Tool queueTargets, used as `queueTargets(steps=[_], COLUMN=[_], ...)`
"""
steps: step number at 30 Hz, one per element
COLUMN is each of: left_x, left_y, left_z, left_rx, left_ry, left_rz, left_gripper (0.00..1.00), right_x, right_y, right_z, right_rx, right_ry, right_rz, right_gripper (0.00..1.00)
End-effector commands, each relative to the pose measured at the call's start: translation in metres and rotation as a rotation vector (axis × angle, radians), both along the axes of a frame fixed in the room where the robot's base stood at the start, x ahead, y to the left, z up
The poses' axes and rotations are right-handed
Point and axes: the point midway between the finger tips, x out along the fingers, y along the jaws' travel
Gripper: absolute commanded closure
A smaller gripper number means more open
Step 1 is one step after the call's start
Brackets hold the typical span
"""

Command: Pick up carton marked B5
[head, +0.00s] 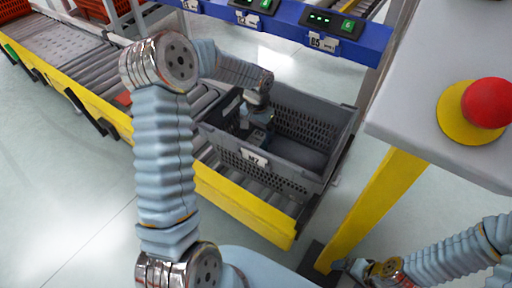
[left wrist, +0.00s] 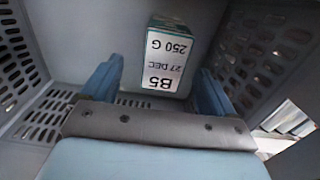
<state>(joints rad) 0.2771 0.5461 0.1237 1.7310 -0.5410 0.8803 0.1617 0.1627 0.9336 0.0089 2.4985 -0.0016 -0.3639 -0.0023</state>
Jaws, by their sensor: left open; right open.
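The carton marked B5 (left wrist: 168,55) shows in the left wrist view, inside a grey crate, with its white label reading upside down and green on its side. My left gripper (left wrist: 158,72) is open, with one blue finger on each side of the carton's near end. I cannot tell if either finger touches it. In the head view my left gripper (head: 255,125) reaches down into the grey crate (head: 268,175) labelled M7, and I cannot make out the carton clearly there. My right gripper (head: 350,268) is low at the bottom right, away from the crate.
The crate stands on a roller conveyor (head: 245,210) with yellow side rails. A blue beam (head: 290,27) with small displays and tags runs behind it. A grey panel with a red button (head: 487,102) and a yellow post (head: 375,205) stand at the right. Orange totes (head: 100,10) are at the far left.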

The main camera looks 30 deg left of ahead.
Motion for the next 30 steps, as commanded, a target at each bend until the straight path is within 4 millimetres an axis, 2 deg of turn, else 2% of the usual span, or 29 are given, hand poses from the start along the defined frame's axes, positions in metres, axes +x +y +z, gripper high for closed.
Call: queueTargets(steps=[5,12,19,30], left_x=[0.001,0.003,0.004,0.004], left_y=[0.003,0.006,0.006,0.006], left_z=[-0.016,-0.051,-0.053,-0.053], left_rx=[0.000,0.000,0.000,0.000], left_ry=[0.004,0.003,0.000,0.000], left_rz=[0.001,0.001,0.000,0.000], left_gripper=[0.12,0.12,0.12,0.68], right_x=[0.000,0.000,0.000,0.000], right_y=[0.000,0.000,-0.001,-0.001], right_z=[0.000,-0.002,-0.001,-0.001], right_rx=[0.000,-0.001,-0.001,-0.001], right_ry=[0.000,0.000,0.000,0.000], right_rz=[0.000,-0.001,-0.001,-0.001], right_gripper=[0.08,0.08,0.08,0.08])
